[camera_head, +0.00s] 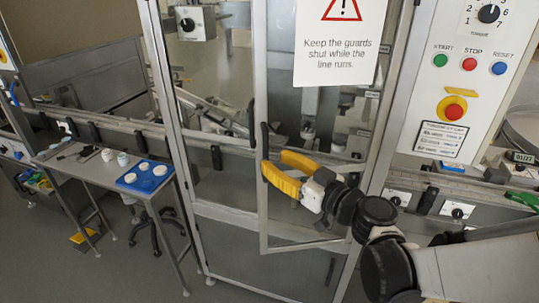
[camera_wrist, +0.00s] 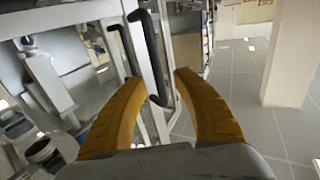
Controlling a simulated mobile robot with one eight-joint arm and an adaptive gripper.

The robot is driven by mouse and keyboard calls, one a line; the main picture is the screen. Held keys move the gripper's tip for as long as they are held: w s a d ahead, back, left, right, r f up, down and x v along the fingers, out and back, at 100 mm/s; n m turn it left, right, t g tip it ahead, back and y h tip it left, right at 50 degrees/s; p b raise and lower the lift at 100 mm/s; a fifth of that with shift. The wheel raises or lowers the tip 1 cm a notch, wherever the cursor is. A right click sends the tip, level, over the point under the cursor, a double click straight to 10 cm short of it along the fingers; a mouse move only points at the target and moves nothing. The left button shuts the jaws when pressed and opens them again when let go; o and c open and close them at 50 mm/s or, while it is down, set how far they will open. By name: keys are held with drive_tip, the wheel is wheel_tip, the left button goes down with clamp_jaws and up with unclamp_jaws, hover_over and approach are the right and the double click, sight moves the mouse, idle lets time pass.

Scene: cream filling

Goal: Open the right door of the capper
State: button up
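The capper's right door (camera_head: 262,215) is a grey-framed glazed panel. It stands partly open, its lower edge swung out in front of the cabinet below. Its black upright handle (camera_head: 265,140) is on the left edge of the frame. My gripper (camera_head: 273,160), with yellow fingers, is at that handle. In the wrist view the fingers are apart, and the black handle (camera_wrist: 151,55) and door frame show between them; I cannot tell whether a finger touches. The capper's left door has its own black handle (camera_head: 216,157) and looks shut.
A warning sign (camera_head: 340,42) hangs on the guard. A control panel (camera_head: 462,75) with buttons is at the right. A small table (camera_head: 110,172) with a blue tray (camera_head: 132,183) stands at the left, with a stool near it. The floor at the lower left is fairly clear.

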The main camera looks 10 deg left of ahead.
sight(266, 156)
drive_tip(key=shift+x, duration=1.95)
clamp_jaws()
drive_tip(key=shift+d, duration=0.1)
drive_tip(key=shift+s+d, duration=0.15)
drive_tip(key=shift+s, duration=0.1)
